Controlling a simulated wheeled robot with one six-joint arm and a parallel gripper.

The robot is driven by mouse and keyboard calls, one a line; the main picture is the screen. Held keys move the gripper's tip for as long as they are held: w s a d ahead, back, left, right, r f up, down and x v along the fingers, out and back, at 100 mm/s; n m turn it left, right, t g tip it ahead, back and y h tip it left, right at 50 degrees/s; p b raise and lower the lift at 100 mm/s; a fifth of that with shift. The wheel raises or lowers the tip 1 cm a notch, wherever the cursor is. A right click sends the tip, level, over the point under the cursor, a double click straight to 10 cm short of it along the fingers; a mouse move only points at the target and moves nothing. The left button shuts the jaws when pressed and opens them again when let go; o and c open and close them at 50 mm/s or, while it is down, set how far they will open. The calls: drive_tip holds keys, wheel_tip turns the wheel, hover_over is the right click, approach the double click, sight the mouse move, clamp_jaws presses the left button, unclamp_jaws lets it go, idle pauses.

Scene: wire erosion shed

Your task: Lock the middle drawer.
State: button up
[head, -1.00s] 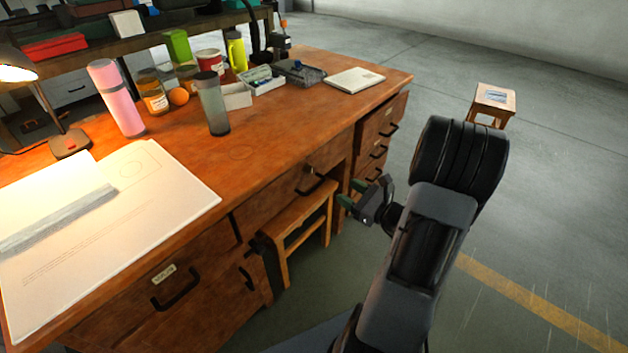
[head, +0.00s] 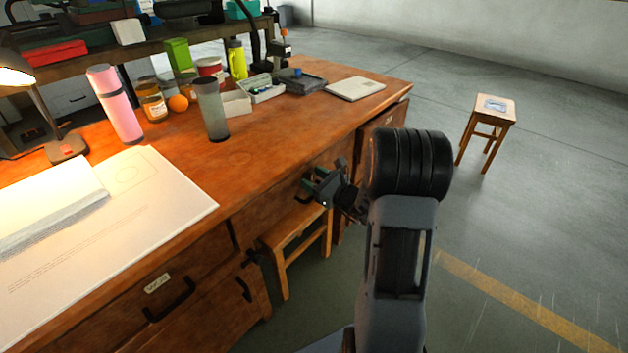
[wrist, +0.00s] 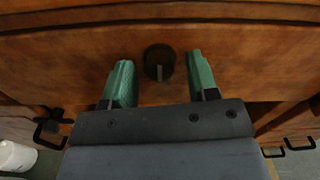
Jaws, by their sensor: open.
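The middle drawer (head: 274,203) is the wooden front under the desktop between the two pedestals, and it looks shut. In the wrist view its front (wrist: 70,62) fills the upper part. A dark round lock (wrist: 158,60) with a lighter upright bar across its middle sits on that front. My gripper (wrist: 160,77) is open, with one green finger on each side of the lock and bare room between. I cannot tell whether the fingers touch the wood. In the head view my gripper (head: 317,187) is at the drawer front and hides the lock and most of the drawer's handle.
The desk (head: 255,148) carries a pink bottle (head: 117,105), a grey tumbler (head: 211,110), trays and a large paper sheet (head: 110,210). A stool (head: 290,232) stands under the middle drawer. Another stool (head: 494,105) stands on open floor at right. Pedestal handles (wrist: 48,137) flank my gripper.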

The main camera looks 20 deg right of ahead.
drive_tip(key=c, duration=0.9)
drive_tip(key=shift+r+m+p, duration=0.1)
drive_tip(key=shift+m+p, duration=0.2)
drive_tip(key=shift+p, duration=0.15)
drive_tip(key=m+p, duration=0.3)
drive_tip(key=shift+r, duration=0.1)
drive_tip(key=m+p, duration=0.9)
drive_tip(key=shift+m, duration=0.4)
drive_tip(key=shift+m+p, duration=1.4)
drive_tip(key=shift+m, duration=0.7)
drive_tip(key=shift+f, duration=0.2)
